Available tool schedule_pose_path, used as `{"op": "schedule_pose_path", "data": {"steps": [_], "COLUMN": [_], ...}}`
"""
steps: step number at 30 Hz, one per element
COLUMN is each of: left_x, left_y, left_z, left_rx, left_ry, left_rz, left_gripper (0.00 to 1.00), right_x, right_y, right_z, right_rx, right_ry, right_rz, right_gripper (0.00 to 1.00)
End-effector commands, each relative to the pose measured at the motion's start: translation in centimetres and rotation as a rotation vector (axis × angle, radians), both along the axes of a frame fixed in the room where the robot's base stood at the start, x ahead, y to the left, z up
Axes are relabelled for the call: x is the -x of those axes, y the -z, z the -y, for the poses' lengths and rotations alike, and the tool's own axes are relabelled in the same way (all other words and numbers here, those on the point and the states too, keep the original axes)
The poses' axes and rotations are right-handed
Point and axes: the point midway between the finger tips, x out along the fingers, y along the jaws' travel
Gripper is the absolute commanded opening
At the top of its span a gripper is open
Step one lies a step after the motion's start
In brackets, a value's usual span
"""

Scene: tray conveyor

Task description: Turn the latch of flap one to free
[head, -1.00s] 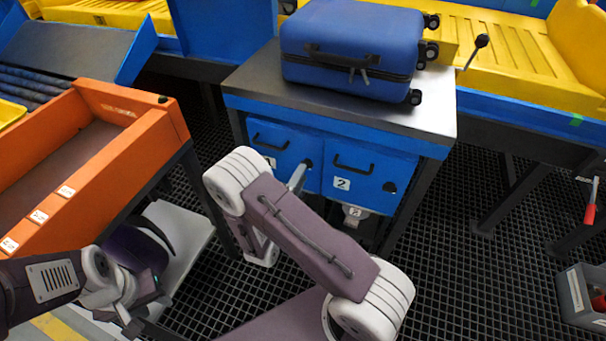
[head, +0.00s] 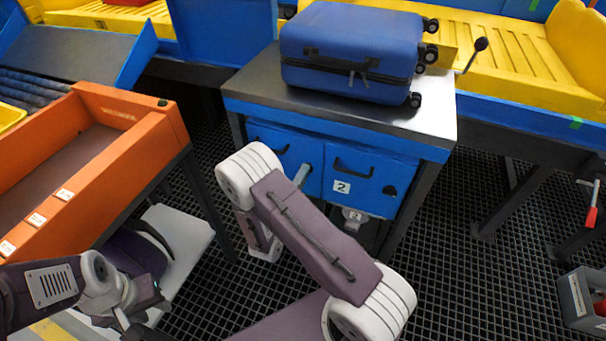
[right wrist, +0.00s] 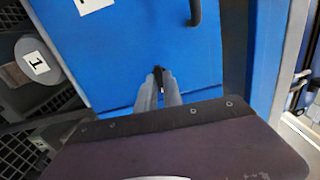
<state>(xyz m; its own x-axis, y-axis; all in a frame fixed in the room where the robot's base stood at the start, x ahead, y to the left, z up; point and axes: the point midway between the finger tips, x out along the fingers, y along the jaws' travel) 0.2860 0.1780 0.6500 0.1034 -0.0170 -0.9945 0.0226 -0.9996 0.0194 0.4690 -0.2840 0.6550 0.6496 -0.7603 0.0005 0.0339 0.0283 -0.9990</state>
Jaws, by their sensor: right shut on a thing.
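Flap one (head: 262,133) is the left blue door under the metal-topped stand, partly hidden by my right arm in the head view. In the right wrist view its blue face (right wrist: 125,50) fills the upper middle, with a cut-off label and a black handle. My right gripper (right wrist: 158,88) points at the flap, its two grey fingers shut on the small black latch (right wrist: 157,71). Most of the latch is hidden between the fingertips, so its angle is unclear. In the head view the right gripper (head: 302,174) touches the flap's right side. My left gripper (head: 122,318) is low at the left, away from the flaps.
Flap two (head: 365,175) has a handle, a label and a black latch (head: 389,190). A blue suitcase (head: 350,50) lies on top of the stand. An orange tray frame (head: 150,130) is at the left. A grey bin (head: 575,300) is at lower right.

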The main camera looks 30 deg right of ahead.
Motion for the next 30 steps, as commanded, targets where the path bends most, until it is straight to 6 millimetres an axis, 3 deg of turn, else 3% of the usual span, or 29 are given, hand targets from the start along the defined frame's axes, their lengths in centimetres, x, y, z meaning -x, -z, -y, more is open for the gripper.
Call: {"op": "schedule_pose_path", "data": {"steps": [30], "left_x": [0.0], "left_y": [-3.3], "left_z": [0.0], "left_rx": [0.000], "left_ry": [0.000], "left_rz": [0.000], "left_gripper": [0.36], "right_x": [0.0], "right_y": [0.0], "right_z": [0.0], "right_rx": [-0.575], "right_ry": [0.001], "right_rz": [0.671], "right_gripper": [0.00]}}
